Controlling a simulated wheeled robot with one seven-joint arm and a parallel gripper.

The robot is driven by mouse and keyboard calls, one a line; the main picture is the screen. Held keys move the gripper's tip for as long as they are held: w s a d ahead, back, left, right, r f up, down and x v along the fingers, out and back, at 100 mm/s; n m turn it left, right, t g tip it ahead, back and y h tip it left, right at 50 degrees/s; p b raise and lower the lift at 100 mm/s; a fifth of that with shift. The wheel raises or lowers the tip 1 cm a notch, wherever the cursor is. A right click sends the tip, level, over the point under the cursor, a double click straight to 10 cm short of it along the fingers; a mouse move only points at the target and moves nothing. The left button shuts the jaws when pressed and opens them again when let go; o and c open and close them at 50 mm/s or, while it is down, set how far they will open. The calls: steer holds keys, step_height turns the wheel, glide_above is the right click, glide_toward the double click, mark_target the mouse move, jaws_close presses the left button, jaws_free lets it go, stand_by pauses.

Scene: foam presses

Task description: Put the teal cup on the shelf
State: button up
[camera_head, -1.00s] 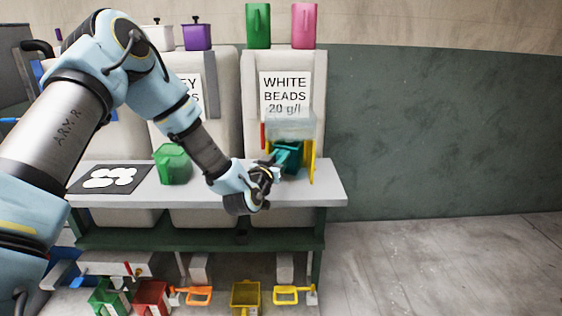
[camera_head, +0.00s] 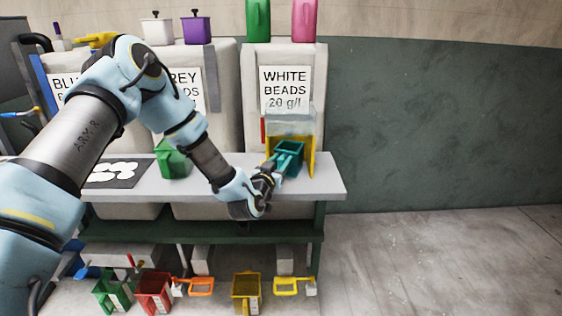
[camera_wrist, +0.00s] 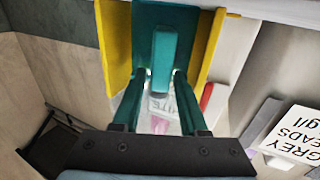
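The teal cup (camera_head: 290,148) stands between two yellow side panels below the white-beads bin's clear chute, at the bench's right part. Its handle faces my gripper. In the wrist view, the cup (camera_wrist: 185,18) lies ahead between the yellow panels, with its handle in the middle. My gripper (camera_head: 280,168) reaches in from the front left. In the wrist view, my gripper's teal fingers (camera_wrist: 160,80) are spread on either side of the handle, with narrow gaps showing. The cup's lower part is partly hidden. A green shelf (camera_head: 200,236) runs below the bench top.
The grey bench top (camera_head: 325,188) is clear at right. A green cup (camera_head: 173,158) stands at its left, beside a black mat (camera_head: 112,174). Green (camera_head: 258,20) and pink (camera_head: 304,20) cups stand on the white bin's top. Red (camera_head: 154,292) and yellow (camera_head: 246,290) containers sit low in front.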

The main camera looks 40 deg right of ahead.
steer(key=shift+o, duration=0.9)
